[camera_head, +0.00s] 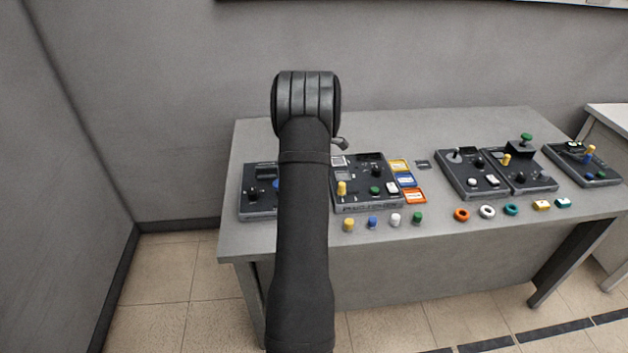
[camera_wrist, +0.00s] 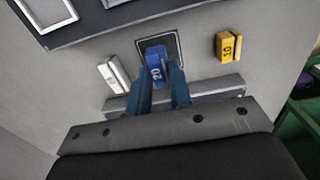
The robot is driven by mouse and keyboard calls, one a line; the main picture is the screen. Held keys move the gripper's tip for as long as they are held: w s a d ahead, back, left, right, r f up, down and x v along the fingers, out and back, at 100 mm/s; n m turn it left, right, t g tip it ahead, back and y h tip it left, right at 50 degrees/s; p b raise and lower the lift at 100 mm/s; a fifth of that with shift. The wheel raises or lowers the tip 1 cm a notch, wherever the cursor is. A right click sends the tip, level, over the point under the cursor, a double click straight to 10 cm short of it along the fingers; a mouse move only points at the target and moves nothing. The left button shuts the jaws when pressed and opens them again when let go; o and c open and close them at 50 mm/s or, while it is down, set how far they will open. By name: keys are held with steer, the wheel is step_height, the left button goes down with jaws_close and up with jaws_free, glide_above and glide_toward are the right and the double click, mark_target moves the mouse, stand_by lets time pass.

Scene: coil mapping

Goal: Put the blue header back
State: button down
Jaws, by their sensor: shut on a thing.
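The blue header (camera_wrist: 155,62), marked 20, is between the two fingertips of my gripper (camera_wrist: 161,80) in the wrist view. The gripper is shut on it. The header is in front of a dark square pad (camera_wrist: 173,43) with a pale outline, covering much of it. I cannot tell whether it touches the pad or is held above it. In the head view my own arm hides the gripper and the blue header.
In the wrist view a white block (camera_wrist: 112,75) lies to the left and a yellow block (camera_wrist: 229,46) marked 10 to the right. A dark panel (camera_wrist: 95,20) is at the top left. In the head view, several control boxes and small parts stand on the grey table (camera_head: 440,260).

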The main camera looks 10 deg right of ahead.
steer(key=shift+f, duration=1.6)
steer(key=shift+f, duration=0.2)
steer(key=c, duration=1.3)
jaws_free()
step_height(320, 180, up, 12)
steer(key=shift+r, duration=0.2)
